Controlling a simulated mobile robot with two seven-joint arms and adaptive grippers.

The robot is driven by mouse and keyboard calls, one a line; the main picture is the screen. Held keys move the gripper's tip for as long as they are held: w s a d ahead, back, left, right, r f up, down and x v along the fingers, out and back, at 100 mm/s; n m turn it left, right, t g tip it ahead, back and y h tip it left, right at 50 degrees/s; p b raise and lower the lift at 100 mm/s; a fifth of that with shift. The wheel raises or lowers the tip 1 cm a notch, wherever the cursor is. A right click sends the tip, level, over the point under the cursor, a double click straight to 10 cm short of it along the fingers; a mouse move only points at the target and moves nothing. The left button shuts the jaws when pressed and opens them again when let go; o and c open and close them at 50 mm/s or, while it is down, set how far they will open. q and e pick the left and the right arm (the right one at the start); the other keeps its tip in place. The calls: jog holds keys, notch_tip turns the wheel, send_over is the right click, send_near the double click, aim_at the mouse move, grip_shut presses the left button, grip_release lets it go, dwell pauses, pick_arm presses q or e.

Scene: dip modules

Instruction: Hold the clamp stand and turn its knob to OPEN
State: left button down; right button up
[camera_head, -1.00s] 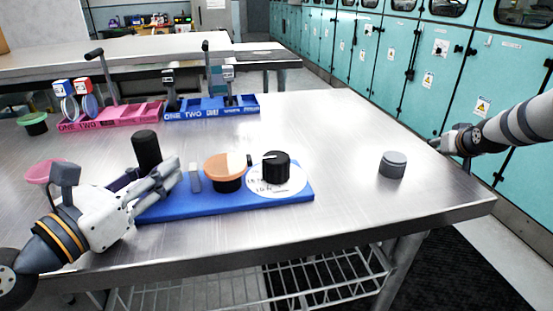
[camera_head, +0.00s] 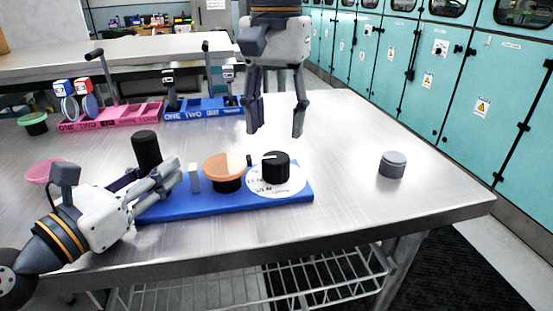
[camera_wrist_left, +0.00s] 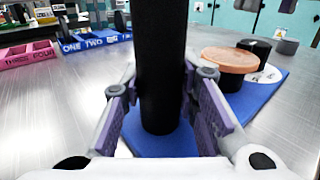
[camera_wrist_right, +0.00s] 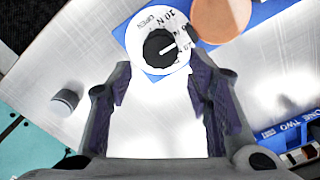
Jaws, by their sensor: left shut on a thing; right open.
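The clamp stand has a blue base (camera_head: 215,205), a black upright post (camera_head: 146,150), an orange disc (camera_head: 225,166) and a black knob (camera_head: 276,167) on a white lettered dial (camera_head: 262,188). My left gripper (camera_head: 172,175) is at the post; in the left wrist view its fingers are on both sides of the post (camera_wrist_left: 160,70), shut on it.
A grey cylinder (camera_head: 392,165) stands on the table to the right. A pink tray (camera_head: 110,116) and a blue tray (camera_head: 205,108) with upright handles sit at the back. A pink disc (camera_head: 45,171) and a green one (camera_head: 33,123) are at the left. The table's right part is mostly clear.

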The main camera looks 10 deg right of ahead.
aim_at(276, 156)
pick_arm(q)
jog(key=shift+f, duration=0.1)
pick_arm(e)
notch_tip(276, 156, down, 8)
jog(key=c, duration=0.9)
